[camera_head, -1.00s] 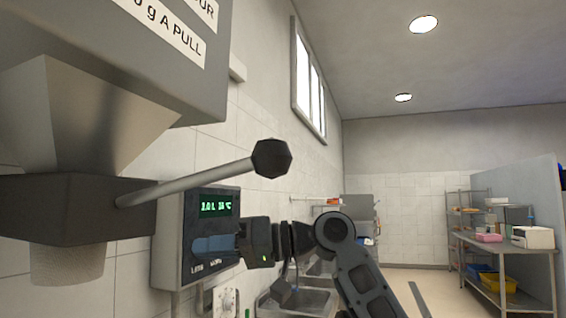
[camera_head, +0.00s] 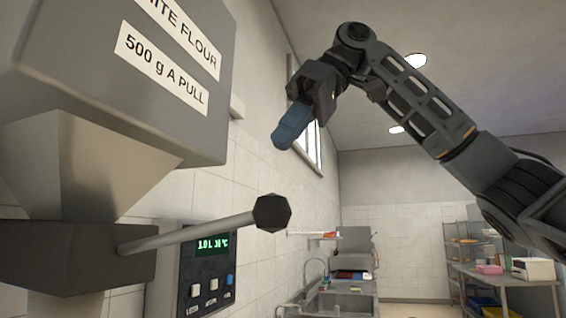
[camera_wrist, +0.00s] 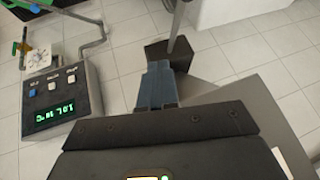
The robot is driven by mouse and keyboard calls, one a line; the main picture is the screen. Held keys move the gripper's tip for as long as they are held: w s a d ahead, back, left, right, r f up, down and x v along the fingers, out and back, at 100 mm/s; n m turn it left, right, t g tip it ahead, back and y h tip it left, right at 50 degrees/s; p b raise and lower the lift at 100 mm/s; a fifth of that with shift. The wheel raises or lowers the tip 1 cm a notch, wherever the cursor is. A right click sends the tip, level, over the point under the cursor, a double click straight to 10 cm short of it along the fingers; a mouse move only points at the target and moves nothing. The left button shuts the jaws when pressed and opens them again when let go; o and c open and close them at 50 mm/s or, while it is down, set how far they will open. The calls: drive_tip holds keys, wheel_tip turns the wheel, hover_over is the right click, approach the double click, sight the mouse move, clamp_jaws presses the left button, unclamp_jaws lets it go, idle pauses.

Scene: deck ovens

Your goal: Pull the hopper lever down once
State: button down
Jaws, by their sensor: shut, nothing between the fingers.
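The hopper (camera_head: 90,165) hangs at the left, labelled flour and "500 g A PULL". Below it is a dark valve block (camera_head: 70,255). The lever (camera_head: 190,233) sticks out from the block to the right, tilted slightly upward, with a black faceted knob (camera_head: 271,213) at its end. My gripper (camera_head: 288,132) has blue fingers, shut and empty, pointing down above the knob with a clear gap in the head view. In the wrist view my blue fingers (camera_wrist: 157,86) point towards a dark block with a grey rod; I cannot tell whether they touch.
A wall control panel (camera_head: 207,265) with a green display and buttons is behind the lever; it also shows in the wrist view (camera_wrist: 60,105). A sink (camera_head: 340,303) stands farther back. Shelving and a steel table (camera_head: 505,275) are at the right.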

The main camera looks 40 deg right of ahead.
drive_tip(key=s+r+g+h, duration=0.1)
drive_tip(key=s+r+h, duration=0.1)
drive_tip(key=s+r, duration=0.3)
drive_tip(key=shift+s+a+r+h, duration=0.35)
drive_tip(key=shift+s+r+h, duration=0.05)
drive_tip(key=shift+s, duration=0.4)
drive_tip(key=x, duration=0.8)
drive_tip(key=s+x, duration=0.1)
drive_tip(key=x, duration=0.3)
drive_tip(key=shift+f, duration=0.35)
drive_tip(key=shift+s+a+f, duration=0.1)
drive_tip(key=shift+a+f, duration=0.2)
drive_tip(key=shift+f, duration=0.35)
drive_tip(key=shift+f, duration=0.15)
